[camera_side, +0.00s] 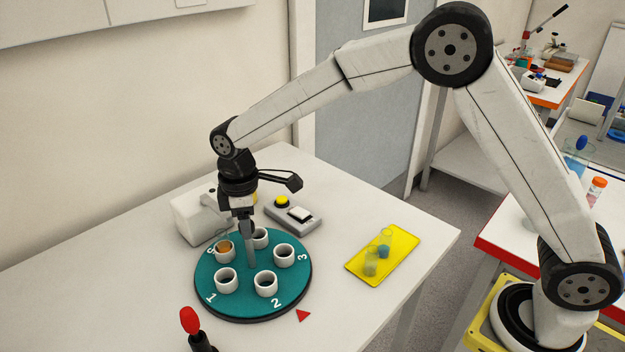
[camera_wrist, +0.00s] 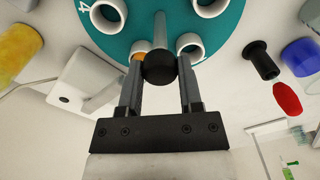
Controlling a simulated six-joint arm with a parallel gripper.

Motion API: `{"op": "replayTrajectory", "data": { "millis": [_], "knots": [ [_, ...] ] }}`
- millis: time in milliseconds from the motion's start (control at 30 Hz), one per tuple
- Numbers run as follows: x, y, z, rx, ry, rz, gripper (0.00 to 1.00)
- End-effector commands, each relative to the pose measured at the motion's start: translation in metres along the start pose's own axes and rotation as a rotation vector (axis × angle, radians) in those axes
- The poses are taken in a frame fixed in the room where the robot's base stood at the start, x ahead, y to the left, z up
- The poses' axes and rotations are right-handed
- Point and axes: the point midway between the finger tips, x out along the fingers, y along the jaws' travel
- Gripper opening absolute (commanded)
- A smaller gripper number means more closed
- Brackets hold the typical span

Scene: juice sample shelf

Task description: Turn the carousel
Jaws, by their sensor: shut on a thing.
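The carousel (camera_side: 252,301) is a round teal turntable on the white table. It carries several white cups around a central post (camera_side: 251,256) and has white numbers near its rim. In the wrist view the carousel (camera_wrist: 140,42) lies at the top, and the post ends in a round black knob (camera_wrist: 160,67). My gripper (camera_side: 246,222) points down over the middle of the carousel. In the wrist view its two fingers (camera_wrist: 160,64) stand on either side of the knob, shut on it. One cup (camera_side: 224,250), near the 5, holds something orange-brown. A red triangle (camera_side: 303,315) lies beside the rim near the 2.
A white box (camera_side: 194,216) and a grey control box with a yellow button (camera_side: 282,202) stand behind the carousel. A yellow tray (camera_side: 397,243) with small clear containers lies to the right. A red-topped black handle (camera_side: 190,321) stands in front. The table's right front is clear.

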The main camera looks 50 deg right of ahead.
Motion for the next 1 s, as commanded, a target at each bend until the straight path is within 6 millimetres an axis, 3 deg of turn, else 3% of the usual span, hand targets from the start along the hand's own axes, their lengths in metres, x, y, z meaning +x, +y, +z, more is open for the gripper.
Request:
{"op": "replayTrajectory", "data": {
  "millis": [1000],
  "knots": [
    [-0.0013,0.0003,-0.0006,-0.509,0.002,0.003,0.0]
  ]
}}
